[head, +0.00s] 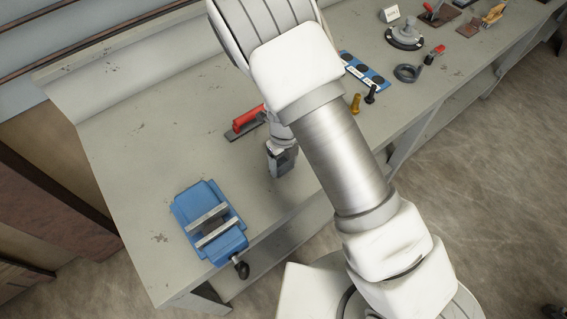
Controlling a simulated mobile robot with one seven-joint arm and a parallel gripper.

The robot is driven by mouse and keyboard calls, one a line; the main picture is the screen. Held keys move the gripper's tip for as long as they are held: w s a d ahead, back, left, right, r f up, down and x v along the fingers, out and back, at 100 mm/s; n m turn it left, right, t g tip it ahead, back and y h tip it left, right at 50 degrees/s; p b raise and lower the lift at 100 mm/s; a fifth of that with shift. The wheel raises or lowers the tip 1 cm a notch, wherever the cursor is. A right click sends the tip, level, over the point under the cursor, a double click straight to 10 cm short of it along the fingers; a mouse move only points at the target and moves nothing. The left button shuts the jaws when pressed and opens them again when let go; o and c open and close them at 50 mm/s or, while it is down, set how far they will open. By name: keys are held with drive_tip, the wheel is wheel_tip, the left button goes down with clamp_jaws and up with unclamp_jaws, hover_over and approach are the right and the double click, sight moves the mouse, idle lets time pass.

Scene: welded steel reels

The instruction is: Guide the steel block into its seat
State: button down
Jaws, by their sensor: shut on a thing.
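My gripper (281,152) is above the bench, right of the blue vise and just below the red-handled trowel in the picture. It is shut on a dark grey piece, apparently the steel block (284,168), which is small and partly hidden by the gripper. I cannot tell whether the block touches the bench. The blue vise (184,211) lies near the front left of the bench, with two pale metal jaws and an open gap between them. It may be the seat, but no marking confirms this. The block is apart from the vise.
The red-handled trowel (246,120) lies close behind my gripper. A blue strip with dark discs (376,78), a yellow piece (355,103), a black piece (371,94) and a grey ring (408,73) stand farther right. The bench (135,150) is clear behind the vise.

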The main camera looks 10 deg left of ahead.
drive_tip(key=shift+r+p, duration=0.5)
drive_tip(key=shift+r, duration=0.05)
drive_tip(key=shift+r+p, duration=3.7)
drive_tip(key=shift+r, duration=0.7)
drive_tip(key=shift+r, duration=2.5)
drive_tip(key=s+a, duration=0.6)
drive_tip(key=s, duration=0.5)
drive_tip(key=s+a, duration=0.6)
drive_tip(key=s, duration=0.5)
drive_tip(key=shift+s+a, duration=0.15)
drive_tip(key=shift+a, duration=0.1)
drive_tip(key=shift+f, duration=0.2)
drive_tip(key=shift+f, duration=0.65)
